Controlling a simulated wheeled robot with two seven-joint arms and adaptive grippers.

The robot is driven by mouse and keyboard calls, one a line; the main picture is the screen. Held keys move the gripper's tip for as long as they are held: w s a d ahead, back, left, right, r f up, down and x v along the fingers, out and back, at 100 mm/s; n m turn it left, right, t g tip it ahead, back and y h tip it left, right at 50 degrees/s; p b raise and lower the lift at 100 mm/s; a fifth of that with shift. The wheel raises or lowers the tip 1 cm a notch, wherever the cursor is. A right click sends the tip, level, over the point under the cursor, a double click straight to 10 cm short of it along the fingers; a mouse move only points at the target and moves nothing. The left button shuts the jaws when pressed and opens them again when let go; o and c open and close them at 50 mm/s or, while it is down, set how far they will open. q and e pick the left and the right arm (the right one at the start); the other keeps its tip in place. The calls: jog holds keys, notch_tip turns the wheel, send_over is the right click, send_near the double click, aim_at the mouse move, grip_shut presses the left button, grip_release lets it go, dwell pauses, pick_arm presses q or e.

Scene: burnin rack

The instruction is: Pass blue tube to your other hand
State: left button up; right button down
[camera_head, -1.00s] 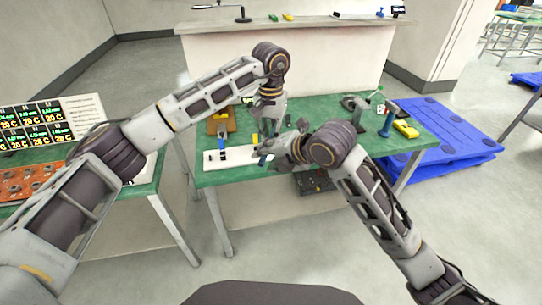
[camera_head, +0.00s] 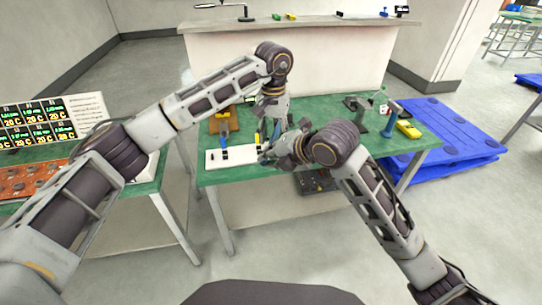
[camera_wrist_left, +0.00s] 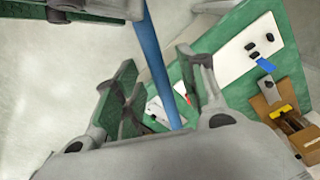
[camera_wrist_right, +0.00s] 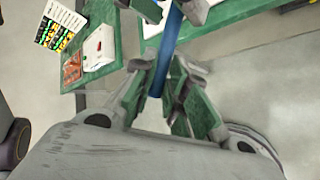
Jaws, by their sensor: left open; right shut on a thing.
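The blue tube (camera_head: 277,129) stands roughly upright between my two grippers above the green table. My right gripper (camera_head: 268,155) is shut on it; in the right wrist view the tube (camera_wrist_right: 166,45) runs up from between the green-padded fingers (camera_wrist_right: 160,78). My left gripper (camera_head: 271,118) is above, open. In the left wrist view the tube (camera_wrist_left: 157,50) passes between its spread fingers (camera_wrist_left: 157,72), and my right gripper shows at the top left. I cannot tell whether the left pads touch the tube.
The green table (camera_head: 320,110) holds a white board (camera_head: 235,157) with small dark parts, a brown fixture (camera_head: 232,122), a blue tool (camera_head: 390,118) and a yellow device (camera_head: 408,129). Another table with displays (camera_head: 38,125) stands at left. A blue pallet (camera_head: 450,130) lies at right.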

aim_at(273, 138)
pick_arm(q)
jog(key=shift+r, duration=0.1)
notch_tip(273, 138, up, 12)
dwell(0.8)
jog(key=shift+f, duration=0.2)
